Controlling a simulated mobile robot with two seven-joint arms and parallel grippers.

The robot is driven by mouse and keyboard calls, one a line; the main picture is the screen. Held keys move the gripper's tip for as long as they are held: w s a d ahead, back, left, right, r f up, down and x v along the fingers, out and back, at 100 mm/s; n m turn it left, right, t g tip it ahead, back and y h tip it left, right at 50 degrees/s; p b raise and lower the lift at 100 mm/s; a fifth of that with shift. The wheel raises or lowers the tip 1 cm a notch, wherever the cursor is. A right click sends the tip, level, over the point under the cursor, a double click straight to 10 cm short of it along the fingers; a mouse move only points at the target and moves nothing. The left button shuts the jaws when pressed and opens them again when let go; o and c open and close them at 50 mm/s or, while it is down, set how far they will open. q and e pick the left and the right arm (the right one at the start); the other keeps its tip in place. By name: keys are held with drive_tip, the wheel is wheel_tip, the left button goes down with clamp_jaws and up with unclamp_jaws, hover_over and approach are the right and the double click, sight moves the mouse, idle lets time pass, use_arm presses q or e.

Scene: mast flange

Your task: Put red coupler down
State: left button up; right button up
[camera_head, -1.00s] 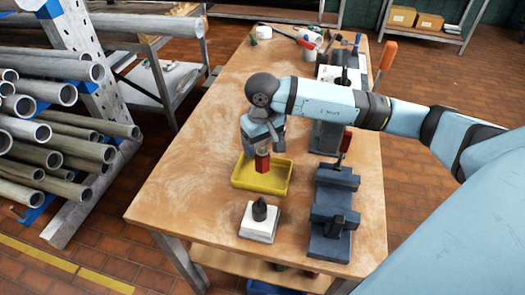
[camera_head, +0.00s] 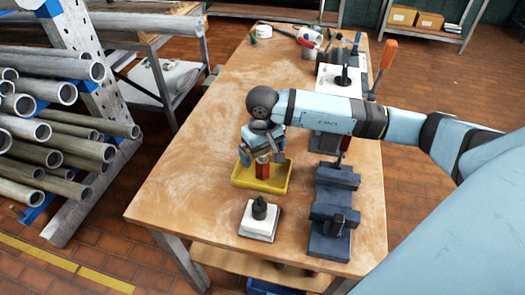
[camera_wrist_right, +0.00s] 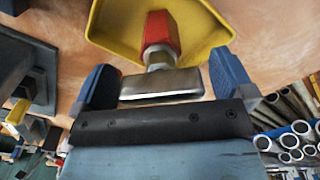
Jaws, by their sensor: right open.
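The red coupler (camera_head: 262,171) stands upright in the yellow tray (camera_head: 277,189) on the wooden table. In the right wrist view the red coupler (camera_wrist_right: 158,32) shows against the yellow tray (camera_wrist_right: 203,47), with a grey metal part at its near end. My right gripper (camera_head: 260,154) is directly above the tray, at the coupler's upper end. In the wrist view its two blue fingers (camera_wrist_right: 163,66) are spread, one on each side of the coupler, with clear gaps. The coupler's underside is hidden. My left gripper is not in view.
A white block with a black cone (camera_head: 259,221) stands in front of the tray. Dark vise-like fixtures (camera_head: 332,210) stand to its right. Tools and cups lie at the table's far end. The table's left side (camera_head: 190,170) is clear. A pipe rack stands left.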

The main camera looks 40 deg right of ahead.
drive_tip(key=shift+r, duration=0.3)
wheel_tip(320, 180, up, 12)
drive_tip(key=b, duration=0.1)
drive_tip(key=shift+f, duration=0.15)
idle(0.3)
